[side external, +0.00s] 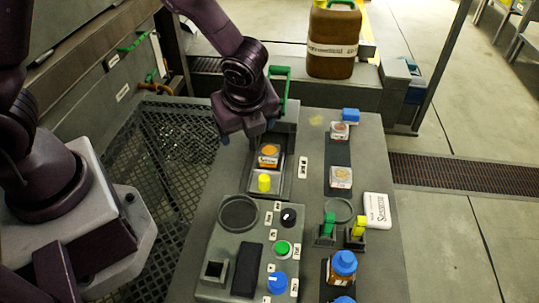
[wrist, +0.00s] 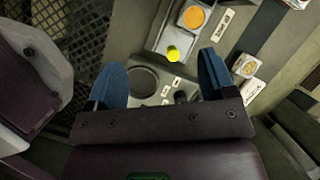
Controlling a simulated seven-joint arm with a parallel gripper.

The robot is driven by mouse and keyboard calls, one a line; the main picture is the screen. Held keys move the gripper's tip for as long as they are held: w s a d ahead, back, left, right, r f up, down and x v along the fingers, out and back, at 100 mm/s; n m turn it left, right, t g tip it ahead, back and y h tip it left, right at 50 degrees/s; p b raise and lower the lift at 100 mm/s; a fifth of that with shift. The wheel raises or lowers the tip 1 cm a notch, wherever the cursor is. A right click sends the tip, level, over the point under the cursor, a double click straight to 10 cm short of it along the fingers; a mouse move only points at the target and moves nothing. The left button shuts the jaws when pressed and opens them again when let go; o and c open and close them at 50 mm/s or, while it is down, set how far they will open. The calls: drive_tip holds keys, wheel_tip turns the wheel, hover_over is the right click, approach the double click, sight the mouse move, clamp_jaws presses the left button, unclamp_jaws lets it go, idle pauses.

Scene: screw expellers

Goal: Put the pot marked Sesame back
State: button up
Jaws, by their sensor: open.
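In the wrist view the pot (wrist: 194,17) is near the top edge, beyond the fingertips. My gripper (side external: 248,138) hangs above the far left of the tray, close to the pot in the side view. In the wrist view its two blue fingers (wrist: 161,62) are wide apart with nothing between them. The pot appears apart from the fingers.
A yellow knob (side external: 264,183) stands in front of the pot. Two white pots (side external: 340,177) (side external: 339,130) stand on a dark strip at right. A control panel (side external: 222,246), white box (side external: 377,210) and blue-capped bottle (side external: 342,268) are nearer. A green handle (side external: 279,88) rises behind.

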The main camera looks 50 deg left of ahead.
sight(270, 150)
drive_tip(key=w+f+m, duration=0.2)
drive_tip(key=f, duration=0.2)
drive_tip(key=w+a+f+m+t, duration=0.1)
drive_tip(key=w+f+m, duration=0.1)
drive_tip(key=f, duration=0.2)
drive_tip(key=w+a+f+m, duration=0.1)
drive_tip(key=w+f+m, duration=0.1)
drive_tip(key=w+f, duration=0.1)
drive_tip(key=shift+f+m+h, duration=0.3)
drive_tip(key=shift+f, duration=0.45)
drive_tip(key=shift+c, duration=0.4)
drive_tip(key=c, duration=1.1)
drive_tip(key=shift+r, duration=0.15)
